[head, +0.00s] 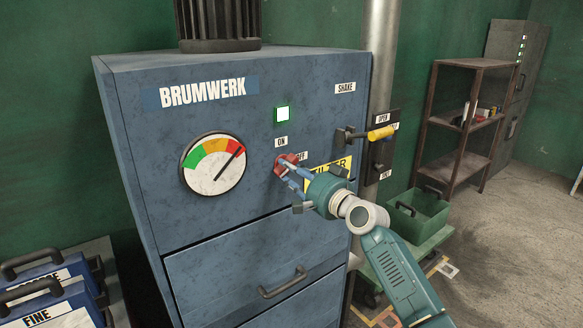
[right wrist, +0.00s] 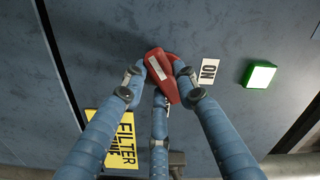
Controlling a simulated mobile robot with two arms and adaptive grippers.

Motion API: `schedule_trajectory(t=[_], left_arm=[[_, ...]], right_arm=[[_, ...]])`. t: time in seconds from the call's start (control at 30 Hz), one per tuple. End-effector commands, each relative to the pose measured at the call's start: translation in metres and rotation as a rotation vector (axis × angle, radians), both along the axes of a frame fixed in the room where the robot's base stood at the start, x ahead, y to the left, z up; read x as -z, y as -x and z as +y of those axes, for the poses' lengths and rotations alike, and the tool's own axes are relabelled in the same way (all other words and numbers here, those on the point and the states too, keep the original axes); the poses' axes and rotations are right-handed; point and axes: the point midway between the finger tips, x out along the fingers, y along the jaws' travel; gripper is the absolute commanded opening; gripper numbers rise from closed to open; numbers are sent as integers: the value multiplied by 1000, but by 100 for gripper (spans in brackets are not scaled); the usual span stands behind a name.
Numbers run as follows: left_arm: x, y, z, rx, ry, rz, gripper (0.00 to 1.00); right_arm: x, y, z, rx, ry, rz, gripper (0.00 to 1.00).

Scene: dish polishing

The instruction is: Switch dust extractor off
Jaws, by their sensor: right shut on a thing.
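The dust extractor (head: 150,140) is a blue cabinet marked BRUMWERK. Its red rotary switch (head: 286,162) sits on the front, below the ON label (head: 281,142) and left of the partly covered OFF label (head: 302,156). My right gripper (head: 293,176) is shut on the switch. In the right wrist view its blue fingers close around the red knob (right wrist: 165,78), which has a white mark. I cannot tell exactly which label the knob points to. The green-framed lamp (head: 283,114) glows white; it shows green-edged in the right wrist view (right wrist: 260,75). My left gripper is out of view.
The gauge (head: 214,163) needle points into red. A yellow-handled lever (head: 380,134) and a yellow FILTER label (head: 335,167) are right of the switch. A drawer handle (head: 283,284) juts out below. Blue cases (head: 45,275) stand at lower left; a green crate (head: 420,215) stands at right.

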Motion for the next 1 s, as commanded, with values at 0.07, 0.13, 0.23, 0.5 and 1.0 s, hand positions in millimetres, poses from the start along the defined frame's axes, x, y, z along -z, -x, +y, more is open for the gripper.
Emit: schedule_trajectory(t=[0.07, 0.13, 0.23, 0.5, 1.0], left_arm=[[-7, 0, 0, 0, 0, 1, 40], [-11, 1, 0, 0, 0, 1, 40], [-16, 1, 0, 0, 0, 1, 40], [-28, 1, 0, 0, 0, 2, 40], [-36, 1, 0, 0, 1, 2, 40]], right_arm=[[-2, 1, 1, -1, -61, 45, 2], [-2, 1, 2, -1, -113, 84, 2], [-2, 1, 2, 0, -185, 136, 2], [-2, 2, 3, -1, -344, 250, 2], [0, 2, 3, 0, -459, 334, 2]])
